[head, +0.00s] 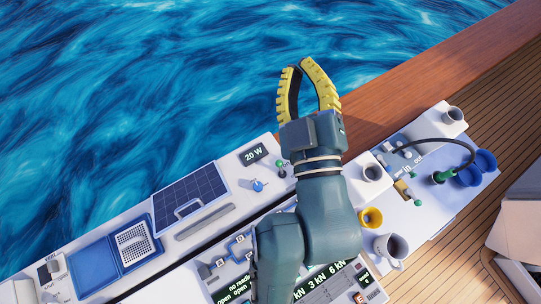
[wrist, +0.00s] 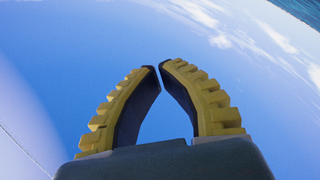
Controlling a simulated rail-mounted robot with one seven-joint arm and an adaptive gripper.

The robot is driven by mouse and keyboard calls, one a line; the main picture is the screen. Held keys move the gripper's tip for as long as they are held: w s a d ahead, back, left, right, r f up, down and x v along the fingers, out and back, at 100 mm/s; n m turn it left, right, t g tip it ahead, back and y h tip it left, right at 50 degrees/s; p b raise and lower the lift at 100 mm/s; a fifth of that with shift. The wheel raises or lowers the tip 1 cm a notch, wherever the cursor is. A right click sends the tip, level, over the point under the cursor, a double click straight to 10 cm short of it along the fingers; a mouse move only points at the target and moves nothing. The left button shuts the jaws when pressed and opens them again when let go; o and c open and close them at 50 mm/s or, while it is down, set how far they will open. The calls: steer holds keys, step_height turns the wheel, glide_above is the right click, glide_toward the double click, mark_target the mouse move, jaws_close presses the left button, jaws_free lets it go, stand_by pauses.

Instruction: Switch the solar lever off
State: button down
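The solar lever seems to be the small lever with a green knob (head: 281,167) on the white console, right of the solar panel (head: 189,197) and just below the "20 W" display (head: 254,154). It stands close to the left side of my wrist in the head view; its exact setting is too small to tell. My gripper (head: 301,64) is raised, its yellow fingers pointing up and away from the console, far from the lever. In the wrist view my gripper (wrist: 159,65) has its fingertips almost together, with nothing between them. That view shows only sky and a bit of water, no lever.
A blue key-like knob (head: 259,185) sits beside the lever. Right of my arm are a yellow ring cup (head: 371,217), a grey mug (head: 391,247), a black cable (head: 448,141) and blue cups (head: 485,161). A wooden rail (head: 410,85) runs behind. My arm hides part of the console.

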steer(key=s+f+n+g+b, duration=0.1)
steer(key=f+n+b, duration=0.3)
steer(key=f, duration=1.3)
steer(key=s+a+f+n+g+b, duration=0.1)
steer(key=s+f+n+b, duration=0.2)
steer(key=f, duration=1.4)
steer(key=s+a+f+n+g+y+b, duration=0.1)
steer(key=f+n+b, duration=0.4)
steer(key=f+b, duration=0.5)
steer(key=shift+s+a+f+n+g, duration=0.1)
steer(key=shift+s+f+n+g, duration=0.05)
steer(key=shift+f, duration=1.1)
steer(key=shift+s+d+f+n+g, duration=0.1)
steer(key=shift+s+f+g, duration=0.1)
steer(key=shift+f, duration=1)
steer(key=shift+s+a+f+n+g, duration=0.1)
steer(key=shift+f+n+g, duration=0.05)
steer(key=shift+f, duration=1.1)
steer(key=shift+r, duration=0.1)
steer(key=shift+w+a, duration=0.1)
steer(key=shift+w, duration=0.2)
steer(key=p, duration=0.2)
glide_above(271, 169)
steer(key=shift+s+f, duration=0.25)
steer(key=shift+f, duration=0.5)
steer(key=shift+w+a+f, duration=0.1)
steer(key=shift+w, duration=0.25)
steer(key=shift+s, duration=0.1)
